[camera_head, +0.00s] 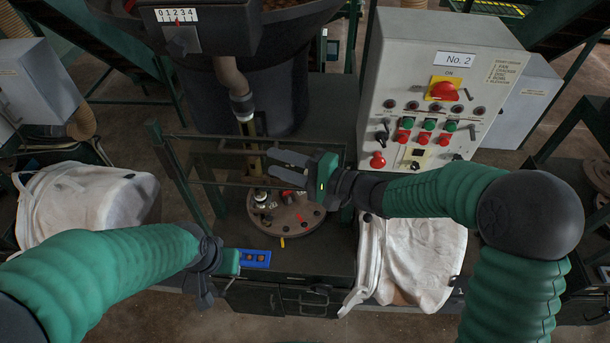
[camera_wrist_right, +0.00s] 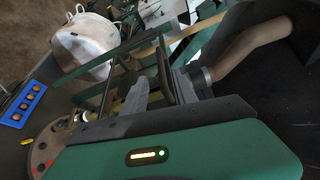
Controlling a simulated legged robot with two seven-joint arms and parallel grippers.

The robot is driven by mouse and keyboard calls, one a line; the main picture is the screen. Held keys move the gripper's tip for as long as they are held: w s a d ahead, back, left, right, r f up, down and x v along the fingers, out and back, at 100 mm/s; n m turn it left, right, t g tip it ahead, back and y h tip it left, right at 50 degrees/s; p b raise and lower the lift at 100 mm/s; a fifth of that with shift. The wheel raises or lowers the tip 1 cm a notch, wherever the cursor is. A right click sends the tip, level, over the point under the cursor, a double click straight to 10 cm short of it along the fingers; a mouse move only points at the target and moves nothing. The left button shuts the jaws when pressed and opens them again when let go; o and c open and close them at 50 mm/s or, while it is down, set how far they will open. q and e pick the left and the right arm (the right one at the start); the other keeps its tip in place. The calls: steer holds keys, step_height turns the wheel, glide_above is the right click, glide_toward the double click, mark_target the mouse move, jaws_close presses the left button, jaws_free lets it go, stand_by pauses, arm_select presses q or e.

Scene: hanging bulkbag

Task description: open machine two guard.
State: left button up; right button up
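The machine guard seems to be the dark-framed, see-through panel (camera_head: 215,167) in front of the hopper, with a green post at its left. It stands upright behind the round plate (camera_head: 290,218). My right gripper (camera_head: 278,168) reaches in from the right at the panel, its two grey fingers spread apart. In the right wrist view, the fingers (camera_wrist_right: 158,92) are apart with dark frame bars beyond and between them; I cannot tell whether they touch. The control box (camera_head: 440,90) marked No. 2 stands at the right.
The blue tray (camera_head: 255,258) holds small round pieces near the table's front edge. White bulk bags hang at the left (camera_head: 85,200) and at the front right (camera_head: 415,260). The dark hopper (camera_head: 245,95) with its spout stands behind the panel.

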steer(key=b+v, duration=0.1)
steer(key=v, duration=0.7)
steer(key=shift+w+a, duration=0.1)
steer(key=shift+a, duration=0.05)
steer(key=w+d+f+n+t+h+b, duration=0.25)
steer(key=d+f+h+b, duration=0.95)
steer(key=f, duration=0.8)
steer(key=s+d+f+n+g+h+b, duration=0.1)
steer(key=s+d+f+n+g+h, duration=0.1)
steer(key=s+f, duration=0.4)
steer(key=s+d+f+n+g+h+b, duration=0.1)
steer(key=s+d+f+g, duration=0.4)
steer(key=s, duration=0.7)
steer(key=shift+s+d+f+n+h+b, duration=0.4)
steer(key=shift+d+f+n+b, duration=0.2)
steer(key=shift+d+n+b, duration=0.2)
